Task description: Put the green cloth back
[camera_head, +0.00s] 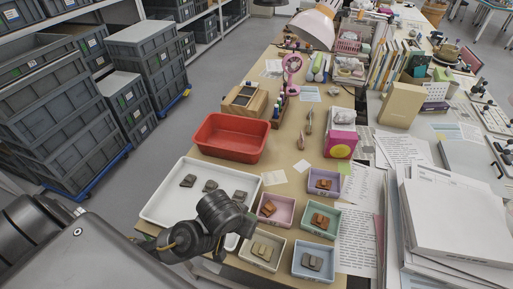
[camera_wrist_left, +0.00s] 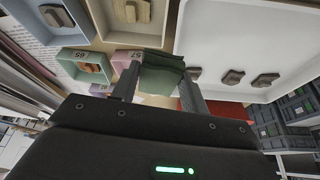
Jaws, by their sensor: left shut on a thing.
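The green cloth (camera_wrist_left: 163,82) shows in the left wrist view as a folded dark green piece. My left gripper (camera_wrist_left: 158,70) is shut on it, with a finger on either side. The cloth hangs above the table between the beige tray and the large white tray. In the head view my left arm reaches over the near edge of the white tray (camera_head: 165,204); the cloth is hidden there. My right gripper is in neither view.
Small trays with sherds stand to the right: pink (camera_head: 263,221), purple (camera_head: 313,191), green (camera_head: 304,226), beige (camera_head: 246,258) and blue (camera_head: 298,270). Several grey sherds lie in the white tray. A red bin (camera_head: 230,151) stands behind it. Papers (camera_head: 455,215) crowd the right side.

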